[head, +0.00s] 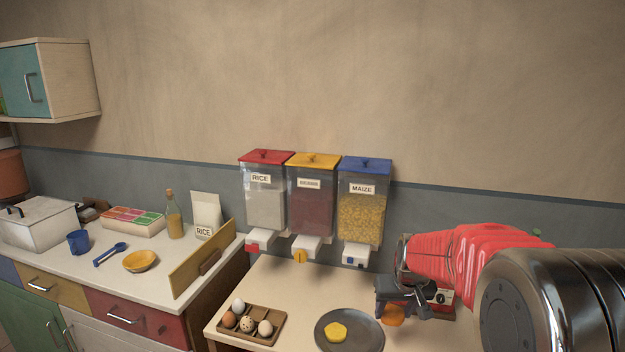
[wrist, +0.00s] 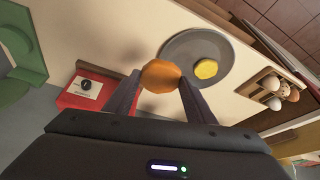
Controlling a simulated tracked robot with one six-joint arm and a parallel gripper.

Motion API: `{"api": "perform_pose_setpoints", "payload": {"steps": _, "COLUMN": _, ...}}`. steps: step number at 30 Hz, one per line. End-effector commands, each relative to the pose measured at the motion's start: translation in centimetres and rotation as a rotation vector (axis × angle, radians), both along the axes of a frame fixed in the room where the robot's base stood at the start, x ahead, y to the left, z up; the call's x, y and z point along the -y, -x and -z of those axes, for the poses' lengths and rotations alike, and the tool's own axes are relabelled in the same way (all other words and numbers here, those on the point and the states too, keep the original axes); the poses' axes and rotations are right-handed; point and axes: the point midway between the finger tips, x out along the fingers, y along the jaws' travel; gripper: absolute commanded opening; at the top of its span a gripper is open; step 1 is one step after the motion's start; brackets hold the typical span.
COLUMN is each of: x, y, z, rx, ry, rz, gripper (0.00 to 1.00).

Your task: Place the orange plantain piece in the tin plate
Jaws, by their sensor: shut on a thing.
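An orange plantain piece (wrist: 160,76) is held between the two fingertips of my gripper (wrist: 158,88) in the wrist view. In the head view the orange piece (head: 393,315) shows just below my gripper (head: 396,298), to the right of the tin plate. The round grey tin plate (head: 362,333) lies on the counter and bears a yellow piece (head: 336,332). In the wrist view the tin plate (wrist: 178,49) is beyond the held piece, with the yellow piece (wrist: 206,69) on it. I cannot tell how high the orange piece is above the counter.
A wooden egg tray (head: 269,338) with several eggs stands left of the plate. Rice (head: 265,200), red-filled and maize (head: 360,215) dispensers hang on the wall behind. A red box-like thing (wrist: 84,92) is near my gripper. A side counter at left holds other kitchen items.

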Motion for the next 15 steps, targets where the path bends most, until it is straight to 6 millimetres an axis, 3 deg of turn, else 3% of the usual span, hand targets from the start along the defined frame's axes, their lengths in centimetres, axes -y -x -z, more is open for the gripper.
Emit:
{"api": "perform_pose_setpoints", "payload": {"steps": 7, "x": -0.7, "y": 0.7, "z": 1.1, "rx": -0.002, "ry": 0.001, "rz": 0.001, "gripper": 0.24}}
{"api": "perform_pose_setpoints", "payload": {"steps": 15, "x": -3.9, "y": 4.2, "z": 5.3, "rx": -0.003, "ry": 0.001, "rz": 0.004, "gripper": 0.24}}
